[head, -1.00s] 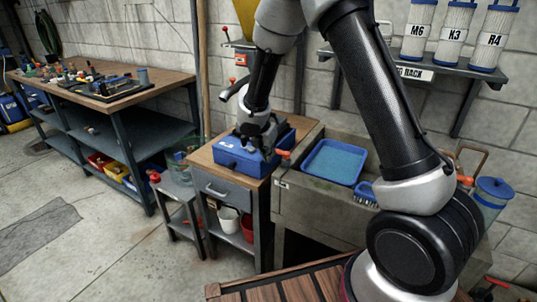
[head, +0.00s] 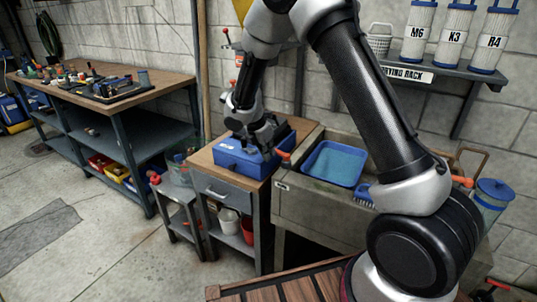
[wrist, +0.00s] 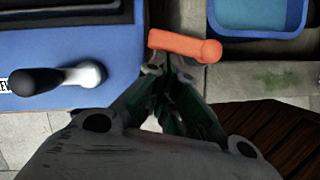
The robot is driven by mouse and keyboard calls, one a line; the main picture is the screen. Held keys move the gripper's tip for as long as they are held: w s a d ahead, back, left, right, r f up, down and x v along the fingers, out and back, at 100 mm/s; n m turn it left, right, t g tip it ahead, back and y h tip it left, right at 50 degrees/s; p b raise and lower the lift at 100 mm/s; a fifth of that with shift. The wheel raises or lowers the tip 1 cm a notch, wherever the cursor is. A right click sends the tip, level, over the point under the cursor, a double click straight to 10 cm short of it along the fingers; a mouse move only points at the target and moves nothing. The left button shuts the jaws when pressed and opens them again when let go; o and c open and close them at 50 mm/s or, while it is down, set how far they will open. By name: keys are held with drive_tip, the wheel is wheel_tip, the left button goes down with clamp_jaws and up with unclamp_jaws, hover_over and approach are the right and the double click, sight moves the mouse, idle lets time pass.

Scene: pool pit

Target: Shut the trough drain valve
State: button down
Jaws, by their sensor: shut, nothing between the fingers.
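An orange lever handle (head: 283,155) sticks out at the left end of the grey trough (head: 300,200), beside the blue box. In the wrist view the orange lever (wrist: 185,45) lies crosswise just beyond my fingertips. My gripper (wrist: 168,68) is shut and empty, close to the lever; whether it touches cannot be told. In the head view my gripper (head: 272,148) hangs over the right side of the blue box. The lever's pivot and any valve body are hidden.
The blue box (head: 238,160) stands on a wooden-topped cabinet; its black-knobbed handle (wrist: 55,78) is left of my fingers. A blue tray (head: 335,163) sits in the trough. Another orange handle (head: 461,181) shows at right, behind my arm. Open floor lies at left.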

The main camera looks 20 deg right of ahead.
drive_tip(key=w+m, duration=0.1)
drive_tip(key=m, duration=0.1)
drive_tip(key=w+d+m+g, duration=0.1)
drive_tip(key=m, duration=0.1)
drive_tip(key=w+d+m+g, duration=0.1)
drive_tip(key=m, duration=0.1)
drive_tip(key=shift+w+m+h, duration=0.1)
drive_tip(key=shift+m+h, duration=0.2)
drive_tip(key=m, duration=0.1)
drive_tip(key=d+m+g, duration=0.1)
drive_tip(key=shift+w+d+m, duration=0.15)
drive_tip(key=shift+w+m, duration=0.15)
drive_tip(key=shift+w, duration=0.1)
drive_tip(key=m, duration=0.1)
drive_tip(key=d+m+g, duration=0.1)
drive_tip(key=m, duration=0.1)
drive_tip(key=shift+w+d+y, duration=0.25)
drive_tip(key=shift+d+y, duration=0.05)
drive_tip(key=shift+y, duration=0.1)
drive_tip(key=shift+s, duration=0.1)
drive_tip(key=shift+s, duration=0.7)
